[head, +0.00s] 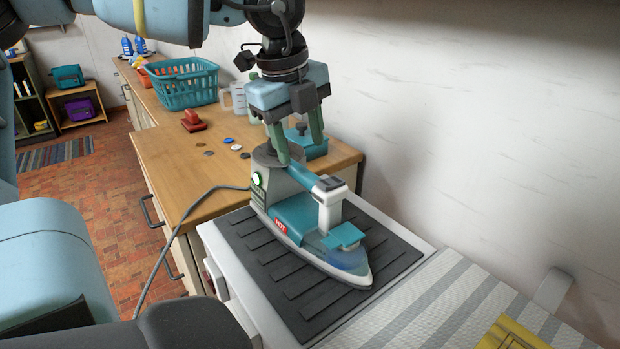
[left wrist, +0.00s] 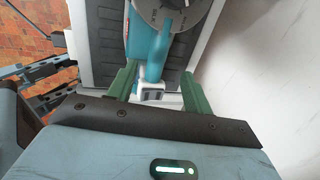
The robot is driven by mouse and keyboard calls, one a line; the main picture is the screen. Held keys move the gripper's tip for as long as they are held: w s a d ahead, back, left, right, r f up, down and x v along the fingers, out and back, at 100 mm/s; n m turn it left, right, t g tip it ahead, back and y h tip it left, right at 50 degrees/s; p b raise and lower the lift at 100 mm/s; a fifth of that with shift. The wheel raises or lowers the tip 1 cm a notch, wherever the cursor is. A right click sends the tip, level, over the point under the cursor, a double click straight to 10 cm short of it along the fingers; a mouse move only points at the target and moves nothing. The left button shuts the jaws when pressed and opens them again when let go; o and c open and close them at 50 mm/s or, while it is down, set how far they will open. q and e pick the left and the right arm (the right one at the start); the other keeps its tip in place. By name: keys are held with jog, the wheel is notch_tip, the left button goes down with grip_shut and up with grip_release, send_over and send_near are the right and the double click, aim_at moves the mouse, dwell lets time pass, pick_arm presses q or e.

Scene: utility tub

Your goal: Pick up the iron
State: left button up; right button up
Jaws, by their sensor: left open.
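The iron (head: 300,222), teal and white with a red "HOT" label, rests on a dark ribbed mat (head: 262,262). Its teal handle (head: 303,174) runs along the top, and a grey cord trails off to the left. My left gripper (head: 299,150) points down over the rear of the handle with its green fingers apart. In the left wrist view, the handle (left wrist: 154,58) lies between the two open fingers (left wrist: 158,84), with a gap visible on each side. Whether the fingertips reach below the handle is unclear. My right gripper is not in view.
A wooden counter (head: 180,165) behind holds a teal basket (head: 182,88), a red object (head: 192,121), several small discs and a teal item (head: 308,147) close behind the iron. A wall stands right. A striped surface (head: 430,305) with a yellow item (head: 512,334) lies in front.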

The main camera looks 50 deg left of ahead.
aim_at(304, 170)
pick_arm(q)
jog(key=shift+w+a+f, duration=0.1)
jog(key=shift+w+f, duration=0.1)
jog(key=shift+f, duration=1.05)
jog(key=shift+w+d+f, duration=0.1)
jog(key=shift+w+f, duration=0.05)
jog(key=shift+f, duration=1.15)
jog(key=shift+w+a+f, duration=0.1)
jog(key=shift+w+f, duration=0.1)
jog(key=shift+f, duration=1.05)
jog(key=c, duration=1)
jog(key=shift+r, duration=0.1)
grip_shut()
